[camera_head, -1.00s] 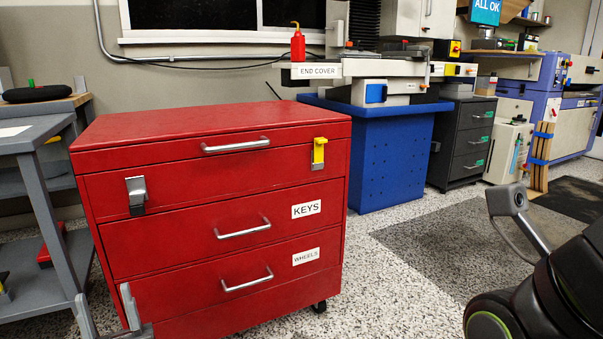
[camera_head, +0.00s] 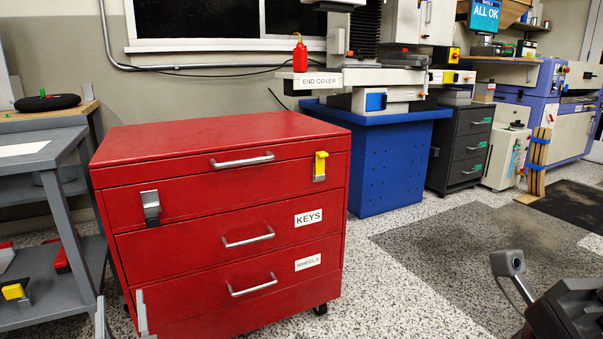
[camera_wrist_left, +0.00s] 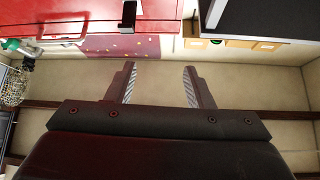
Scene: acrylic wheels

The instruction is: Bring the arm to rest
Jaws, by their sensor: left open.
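My left gripper (camera_head: 121,318) shows at the bottom left of the head view, with its two grey fingertips apart in front of the red cabinet's lower left side. In the left wrist view my left gripper (camera_wrist_left: 158,78) is open, with nothing between its fingers. The red cabinet (camera_head: 207,190) has drawers labelled KEYS and WHEELS, which look shut.
A grey shelf table (camera_head: 35,147) stands left of the cabinet. A blue stand (camera_head: 385,165) with a machine on it and a dark drawer unit (camera_head: 468,148) stand behind. The speckled floor (camera_head: 400,270) right of the cabinet is clear.

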